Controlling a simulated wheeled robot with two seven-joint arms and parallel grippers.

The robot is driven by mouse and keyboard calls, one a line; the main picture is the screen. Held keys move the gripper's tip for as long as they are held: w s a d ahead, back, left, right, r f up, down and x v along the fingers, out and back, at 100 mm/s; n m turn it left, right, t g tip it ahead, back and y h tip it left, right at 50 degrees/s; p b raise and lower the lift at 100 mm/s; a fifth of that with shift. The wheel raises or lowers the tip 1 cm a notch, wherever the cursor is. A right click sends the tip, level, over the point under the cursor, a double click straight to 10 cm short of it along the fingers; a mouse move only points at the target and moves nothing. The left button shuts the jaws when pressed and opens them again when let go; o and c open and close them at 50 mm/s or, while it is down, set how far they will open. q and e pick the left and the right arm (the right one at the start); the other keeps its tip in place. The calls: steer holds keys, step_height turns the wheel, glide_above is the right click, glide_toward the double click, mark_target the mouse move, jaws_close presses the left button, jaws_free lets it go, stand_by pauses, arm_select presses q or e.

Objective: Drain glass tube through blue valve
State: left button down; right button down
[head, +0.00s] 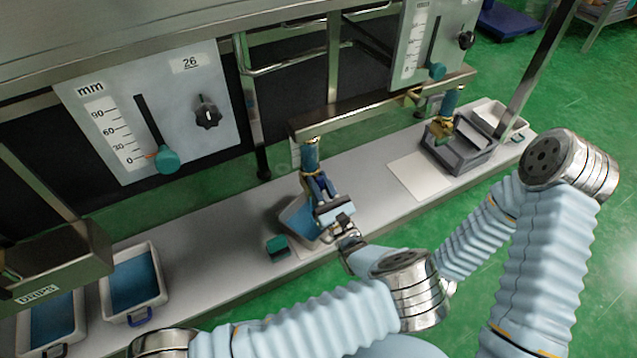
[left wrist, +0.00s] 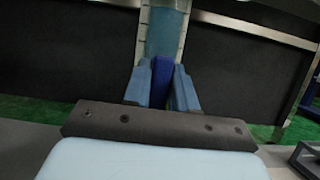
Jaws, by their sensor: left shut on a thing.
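A short blue-tinted glass tube (head: 309,155) hangs under a metal bracket at the middle of the bench; it also shows at the top of the left wrist view (left wrist: 167,35). The blue valve (left wrist: 162,80) is a dark blue upright piece at the tube's lower end. My left gripper (head: 320,187) is at the tube's lower end, with one finger on each side of the blue valve, shut on it. The left wrist view shows both fingers too (left wrist: 161,88). A tray with blue inside (head: 291,215) sits below, partly hidden by the gripper. My right gripper does not show.
A mm-scale panel (head: 150,110) with slider and knob stands behind left. Two trays with blue contents (head: 135,282) stand at the left end.

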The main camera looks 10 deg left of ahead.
arm_select(q)
steer(key=shift+d+f, duration=0.1)
stand_by(0.3)
steer(key=c, duration=1)
jaws_free()
steer(key=shift+s, duration=0.1)
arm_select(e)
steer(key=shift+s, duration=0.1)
